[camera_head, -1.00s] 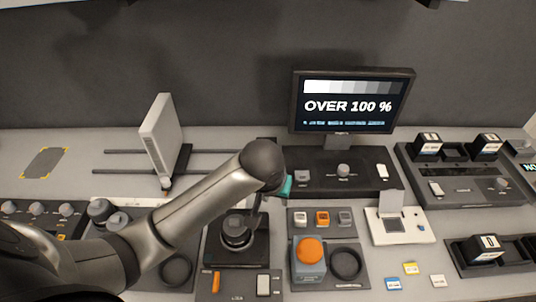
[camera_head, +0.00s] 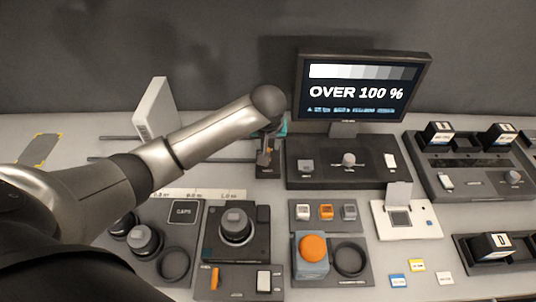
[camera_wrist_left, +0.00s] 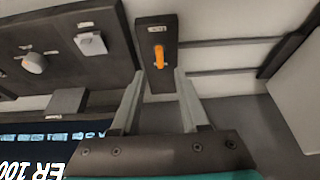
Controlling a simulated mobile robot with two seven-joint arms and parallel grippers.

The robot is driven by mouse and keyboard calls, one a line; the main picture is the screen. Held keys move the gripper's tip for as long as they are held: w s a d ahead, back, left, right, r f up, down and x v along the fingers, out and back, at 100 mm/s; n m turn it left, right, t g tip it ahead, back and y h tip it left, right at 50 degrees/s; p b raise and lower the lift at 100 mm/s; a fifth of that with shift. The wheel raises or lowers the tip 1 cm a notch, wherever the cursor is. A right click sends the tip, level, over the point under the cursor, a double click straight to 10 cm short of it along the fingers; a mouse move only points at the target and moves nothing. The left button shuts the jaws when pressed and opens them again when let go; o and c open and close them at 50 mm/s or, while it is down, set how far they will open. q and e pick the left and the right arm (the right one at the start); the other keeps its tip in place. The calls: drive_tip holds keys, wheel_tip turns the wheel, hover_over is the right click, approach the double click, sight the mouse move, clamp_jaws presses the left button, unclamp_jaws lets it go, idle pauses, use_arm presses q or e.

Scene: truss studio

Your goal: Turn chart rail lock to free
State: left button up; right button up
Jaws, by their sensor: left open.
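The chart rail lock shows in the left wrist view as an orange lever (camera_wrist_left: 159,57) on a narrow dark plate (camera_wrist_left: 156,32) with a small label. The lever lies roughly along the plate's length. In the head view the lock plate (camera_head: 268,170) sits at the right end of the rails, mostly hidden by my left gripper (camera_head: 268,147). In the wrist view my left gripper (camera_wrist_left: 158,82) is open, its fingers apart on either side of the lever's line. Nothing is between them but the view of the plate. My right gripper is not in view.
The pale chart panel (camera_head: 155,107) stands on two dark rails (camera_head: 215,160) to the left. The monitor (camera_head: 362,90) reads "OVER 100 %". A dark console with knobs (camera_head: 347,172) lies just right of the lock. Several control panels fill the front of the desk.

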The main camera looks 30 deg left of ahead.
use_arm(q)
drive_tip(key=b+x, duration=0.2)
drive_tip(key=x, duration=0.7)
drive_tip(key=shift+f, duration=0.1)
clamp_jaws()
idle(0.4)
